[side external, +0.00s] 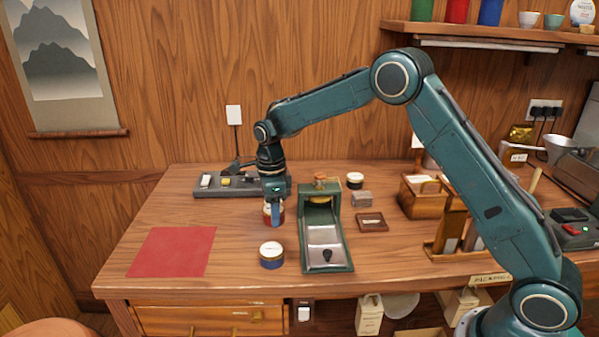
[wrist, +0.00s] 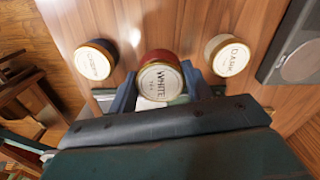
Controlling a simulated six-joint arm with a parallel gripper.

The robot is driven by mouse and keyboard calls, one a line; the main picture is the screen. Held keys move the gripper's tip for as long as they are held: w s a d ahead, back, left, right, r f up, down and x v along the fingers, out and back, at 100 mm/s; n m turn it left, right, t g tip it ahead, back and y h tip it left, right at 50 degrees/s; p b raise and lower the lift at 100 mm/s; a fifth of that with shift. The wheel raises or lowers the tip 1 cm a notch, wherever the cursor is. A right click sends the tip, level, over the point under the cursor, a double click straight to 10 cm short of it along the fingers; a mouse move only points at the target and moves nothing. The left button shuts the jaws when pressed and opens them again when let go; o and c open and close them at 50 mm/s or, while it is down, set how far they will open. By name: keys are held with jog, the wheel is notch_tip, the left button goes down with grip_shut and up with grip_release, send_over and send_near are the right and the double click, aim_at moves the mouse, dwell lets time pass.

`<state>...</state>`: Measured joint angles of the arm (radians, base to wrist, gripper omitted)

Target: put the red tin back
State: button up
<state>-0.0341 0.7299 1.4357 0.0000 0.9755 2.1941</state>
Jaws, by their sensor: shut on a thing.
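The red tin (side external: 267,209) is between the fingers of my gripper (side external: 273,216), left of the green press. In the wrist view the red tin (wrist: 158,57) has a round cream lid label reading "WHITE TEA". The fingers of my gripper (wrist: 157,90) are on either side of it, shut on it. The fingers partly cover its body in the side view. I cannot tell whether its base touches the table.
A red mat (side external: 172,252) lies bare at the left. A tin labelled "DARK" (wrist: 228,55) shows in the wrist view.

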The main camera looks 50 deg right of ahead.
jog(key=shift+f, duration=2.1)
jog(key=shift+f, duration=0.15)
jog(key=o, duration=1.1)
jog(key=shift+c, duration=0.2)
notch_tip(320, 180, up, 11)
jog(key=shift+r, duration=0.65)
